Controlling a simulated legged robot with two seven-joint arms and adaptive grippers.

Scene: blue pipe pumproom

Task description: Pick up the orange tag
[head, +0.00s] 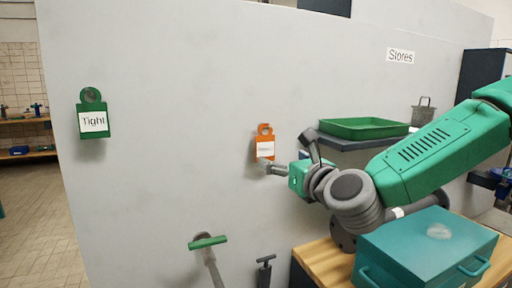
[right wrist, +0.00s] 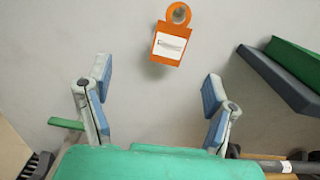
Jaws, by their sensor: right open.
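The orange tag (head: 265,144) hangs on the grey wall in the head view, with a ring-shaped top and a white label. It also shows at the top middle of the right wrist view (right wrist: 166,51). My right gripper (head: 264,165) is close to the tag's lower edge in the head view. In the right wrist view the gripper (right wrist: 157,85) is open, its two fingers spread wide with nothing between them. The tag is beyond the fingertips and roughly centred between them, slightly to the right. My left gripper is not in view.
A green tag (head: 94,120) reading "Tight" hangs on the wall at left. A dark shelf (head: 357,142) with a green tray (head: 363,128) juts out right of the orange tag. Below are a green-handled valve (head: 208,242) and a teal toolbox (head: 425,246) on a wooden bench.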

